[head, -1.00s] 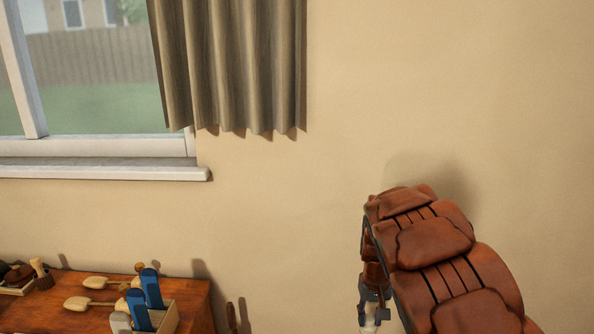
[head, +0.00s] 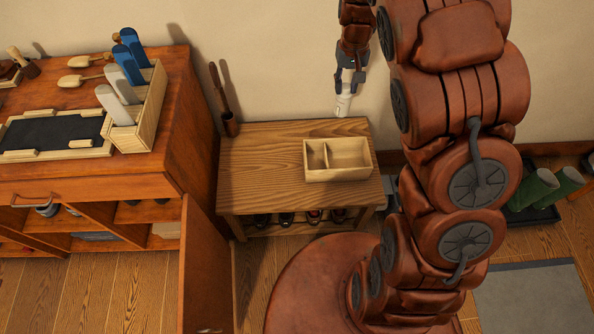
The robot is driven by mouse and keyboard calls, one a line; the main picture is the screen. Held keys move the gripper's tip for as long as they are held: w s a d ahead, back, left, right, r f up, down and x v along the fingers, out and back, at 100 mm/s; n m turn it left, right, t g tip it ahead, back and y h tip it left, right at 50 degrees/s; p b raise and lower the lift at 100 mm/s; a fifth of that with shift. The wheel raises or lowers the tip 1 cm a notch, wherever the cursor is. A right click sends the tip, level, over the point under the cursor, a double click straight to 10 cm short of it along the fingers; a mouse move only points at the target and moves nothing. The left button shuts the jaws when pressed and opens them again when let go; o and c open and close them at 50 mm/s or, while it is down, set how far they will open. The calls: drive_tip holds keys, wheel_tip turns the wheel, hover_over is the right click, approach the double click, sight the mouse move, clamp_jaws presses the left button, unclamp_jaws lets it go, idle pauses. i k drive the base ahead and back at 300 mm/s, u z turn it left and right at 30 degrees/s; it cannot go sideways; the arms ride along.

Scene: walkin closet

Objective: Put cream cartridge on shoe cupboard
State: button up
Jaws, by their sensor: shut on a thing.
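My gripper (head: 347,84) is at the top of the head view, pointing down in front of the wall above the low bench. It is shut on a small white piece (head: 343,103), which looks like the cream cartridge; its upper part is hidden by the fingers. The piece hangs apart from the bench top. A reddish-brown wooden cabinet (head: 90,187) with open compartments and an open door stands on the left, and is likely the shoe cupboard. My gripper is to the right of it.
On the cabinet are a caddy (head: 150,110) with blue and grey items, a dark-inset tray (head: 55,133) and shoe trees. The open door (head: 207,270) juts forward.

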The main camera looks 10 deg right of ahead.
sight(153, 210)
drive_tip(key=k, duration=0.2)
drive_tip(key=z, duration=1.8)
drive_tip(key=i, duration=1.05)
drive_tip(key=u, duration=4.1)
